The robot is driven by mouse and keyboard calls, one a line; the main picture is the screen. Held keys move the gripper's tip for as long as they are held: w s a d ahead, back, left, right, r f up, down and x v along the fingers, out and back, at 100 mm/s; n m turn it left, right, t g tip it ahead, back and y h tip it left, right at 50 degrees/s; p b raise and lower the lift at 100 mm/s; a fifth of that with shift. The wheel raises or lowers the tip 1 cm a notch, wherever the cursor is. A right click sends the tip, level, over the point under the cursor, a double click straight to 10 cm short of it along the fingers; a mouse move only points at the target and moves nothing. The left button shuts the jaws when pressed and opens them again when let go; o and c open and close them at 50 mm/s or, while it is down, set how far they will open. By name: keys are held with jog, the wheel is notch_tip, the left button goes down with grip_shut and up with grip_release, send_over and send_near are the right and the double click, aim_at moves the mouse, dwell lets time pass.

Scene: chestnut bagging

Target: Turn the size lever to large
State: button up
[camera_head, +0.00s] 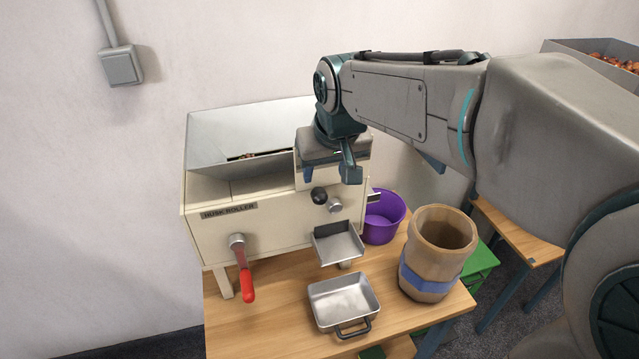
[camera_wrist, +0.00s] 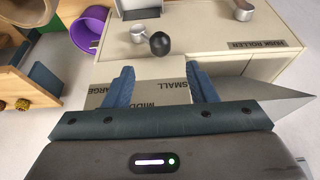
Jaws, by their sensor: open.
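The size lever shows as a black ball knob (camera_head: 319,196) on the front of the cream husk roller (camera_head: 275,229). In the wrist view the black knob (camera_wrist: 160,45) lies just beyond my fingertips, between them sideways. My gripper (camera_head: 330,174) is open and empty, above the knob and apart from it. The wrist view shows both blue fingers of my gripper (camera_wrist: 161,80) spread over a panel marked SMALL, MIDDLE and LARGE. SMALL is on the right there, LARGE on the left.
A red-handled crank (camera_head: 246,280) is at the left.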

aim_at(320, 193)
jog(key=p+x, duration=0.1)
jog(key=x, duration=0.8)
jog(key=shift+a+f, duration=0.1)
jog(key=shift+f, duration=0.15)
grip_shut()
